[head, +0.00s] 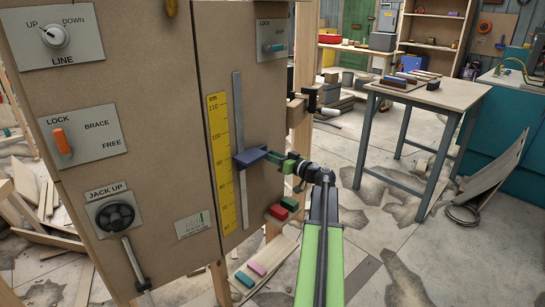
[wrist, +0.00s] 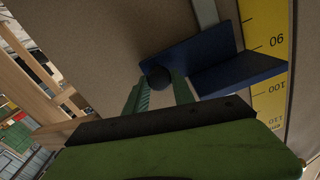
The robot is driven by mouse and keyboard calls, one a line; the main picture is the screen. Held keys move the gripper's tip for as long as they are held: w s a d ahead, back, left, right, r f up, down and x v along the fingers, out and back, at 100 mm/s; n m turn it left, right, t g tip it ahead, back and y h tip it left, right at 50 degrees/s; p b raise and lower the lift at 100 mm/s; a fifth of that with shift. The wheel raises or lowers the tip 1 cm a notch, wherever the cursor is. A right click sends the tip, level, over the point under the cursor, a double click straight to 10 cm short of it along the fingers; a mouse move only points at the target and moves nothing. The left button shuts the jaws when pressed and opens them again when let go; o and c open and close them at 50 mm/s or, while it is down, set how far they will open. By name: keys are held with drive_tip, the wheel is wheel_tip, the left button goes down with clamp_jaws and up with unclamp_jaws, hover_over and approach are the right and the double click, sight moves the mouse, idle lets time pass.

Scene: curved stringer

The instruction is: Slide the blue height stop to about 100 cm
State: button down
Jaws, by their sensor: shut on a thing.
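The blue height stop (head: 249,157) sits on a grey vertical rail (head: 238,110) on the brown panel, beside the yellow scale (head: 222,170). In the wrist view the blue stop (wrist: 235,70) has its plate reaching the scale (wrist: 270,95) between the 90 and 100 marks. That view shows the numbers upside down, with 100 below 90. My gripper (head: 283,162) comes from the right and is shut on the stop's dark round knob (wrist: 158,76). The green fingers of the gripper (wrist: 160,92) lie on either side of the knob. The exact contact is partly hidden.
The panel also carries a LINE dial (head: 55,37), an orange LOCK lever (head: 62,141), a JACK UP crank (head: 115,215) and a right-hand LOCK switch (head: 272,47). A workbench (head: 440,95) stands at the right.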

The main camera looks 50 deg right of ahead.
wheel_tip(320, 180, up, 10)
drive_tip(key=p, duration=0.7)
drive_tip(key=shift+f, duration=0.25)
drive_tip(key=c, duration=1.1)
unclamp_jaws()
drive_tip(key=shift+o, duration=0.2)
drive_tip(key=s, duration=1.7)
drive_tip(key=shift+s+d, duration=0.2)
drive_tip(key=shift+d, duration=0.25)
